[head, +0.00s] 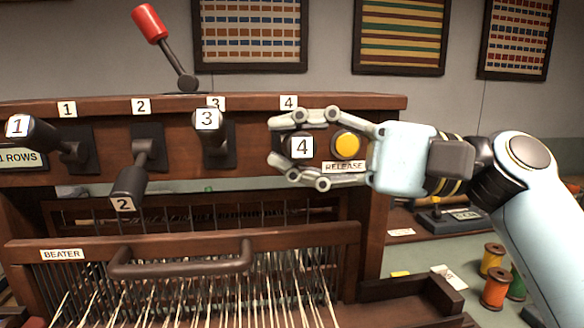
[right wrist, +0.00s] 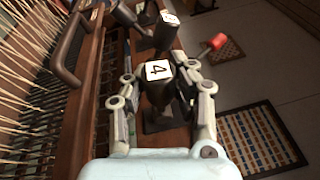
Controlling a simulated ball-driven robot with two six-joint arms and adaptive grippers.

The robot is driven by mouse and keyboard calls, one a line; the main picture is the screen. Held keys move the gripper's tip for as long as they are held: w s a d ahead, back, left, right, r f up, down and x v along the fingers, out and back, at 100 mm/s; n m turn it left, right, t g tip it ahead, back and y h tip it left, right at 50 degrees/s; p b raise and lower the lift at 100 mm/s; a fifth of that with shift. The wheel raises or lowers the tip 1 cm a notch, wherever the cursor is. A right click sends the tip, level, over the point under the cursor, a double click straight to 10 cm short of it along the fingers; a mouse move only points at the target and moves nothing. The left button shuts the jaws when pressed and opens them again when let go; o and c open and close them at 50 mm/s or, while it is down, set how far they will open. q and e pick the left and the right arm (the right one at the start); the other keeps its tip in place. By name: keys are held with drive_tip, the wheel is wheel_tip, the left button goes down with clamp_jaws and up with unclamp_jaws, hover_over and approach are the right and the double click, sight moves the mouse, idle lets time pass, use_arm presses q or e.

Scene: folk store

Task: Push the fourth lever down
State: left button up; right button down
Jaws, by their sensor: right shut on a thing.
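The fourth lever (head: 302,148), a black handle with a white "4" on its end, sticks out of the loom's wooden beam. My right gripper (head: 275,150) comes in from the right with its fingers above and below the handle and is shut on it. In the right wrist view the lever (right wrist: 158,86) sits between the fingers of the gripper (right wrist: 163,80). Lever 2 (head: 130,183) points down, while lever 1 (head: 45,135) and lever 3 (head: 210,130) stick outward. My left gripper is not in view.
A yellow RELEASE button (head: 348,145) sits just right of lever 4, behind my gripper. A red-knobbed lever (head: 150,24) rises from the beam top. The beater bar (head: 190,250) and threads lie below. Spools (head: 495,288) stand at the lower right.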

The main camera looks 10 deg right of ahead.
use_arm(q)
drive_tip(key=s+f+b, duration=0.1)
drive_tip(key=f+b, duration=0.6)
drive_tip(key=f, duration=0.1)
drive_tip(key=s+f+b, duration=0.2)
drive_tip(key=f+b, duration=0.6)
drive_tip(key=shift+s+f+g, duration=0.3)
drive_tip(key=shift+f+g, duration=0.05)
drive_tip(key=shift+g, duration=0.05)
use_arm(e)
drive_tip(key=shift+w+f+n+g+y, duration=0.1)
drive_tip(key=shift+f+n+g+y, duration=0.5)
drive_tip(key=shift+n, duration=1.05)
drive_tip(key=shift+w+f+n+g+y, duration=0.2)
drive_tip(key=shift+f+n, duration=0.8)
drive_tip(key=shift+n, duration=0.6)
drive_tip(key=shift+w+f+n+g+y, duration=0.1)
drive_tip(key=shift+f+n+g+y, duration=0.5)
drive_tip(key=shift+n, duration=1.05)
drive_tip(key=shift+f, duration=0.2)
drive_tip(key=c, duration=1.1)
unclamp_jaws()
drive_tip(key=shift+d, duration=0.15)
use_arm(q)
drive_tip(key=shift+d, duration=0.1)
use_arm(e)
drive_tip(key=shift+o, duration=0.4)
drive_tip(key=shift+r, duration=0.1)
